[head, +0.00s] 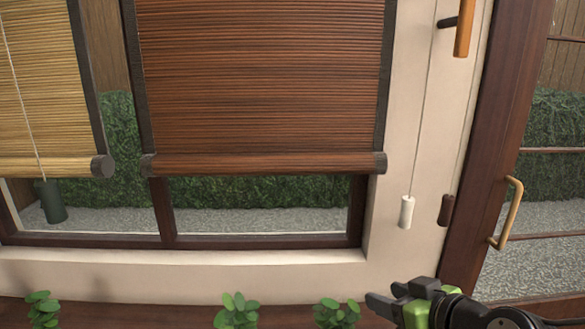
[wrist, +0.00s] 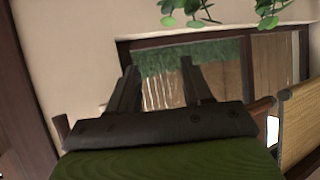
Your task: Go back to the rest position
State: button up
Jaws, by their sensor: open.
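My gripper (head: 385,297) is at the lower right of the head view, in front of the wall below the window. It points left and holds nothing. In the wrist view my gripper (wrist: 160,80) has its two dark fingers apart, with a gap between them and nothing in it. The wall and window appear upside down beyond the fingers there. The rest of my arm runs out of the head view at the lower right corner.
A dark red-brown blind (head: 262,85) and a lighter blind (head: 50,90) hang over the window. A cord with a white pull (head: 406,212) and a brown pull (head: 446,210) hang beside the door handle (head: 508,212). Small green plants (head: 236,312) stand below, near my gripper.

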jog(key=s+a+f+g+h, duration=0.2)
jog(key=s+a+f+g, duration=0.1)
jog(key=s+a, duration=0.25)
jog(key=s+d+f+m+g+h, duration=0.1)
jog(key=s+m, duration=0.1)
jog(key=s, duration=0.5)
jog(key=s+d+f+m+g+h, duration=0.1)
jog(key=s+f+m+h, duration=0.1)
jog(key=s, duration=0.4)
notch_tip(320, 180, up, 16)
jog(key=p, duration=1.5)
jog(key=shift+s+d+g, duration=0.15)
jog(key=shift+d+g, duration=0.1)
jog(key=shift+g, duration=0.05)
jog(key=shift+f, duration=0.2)
jog(key=shift+r, duration=0.1)
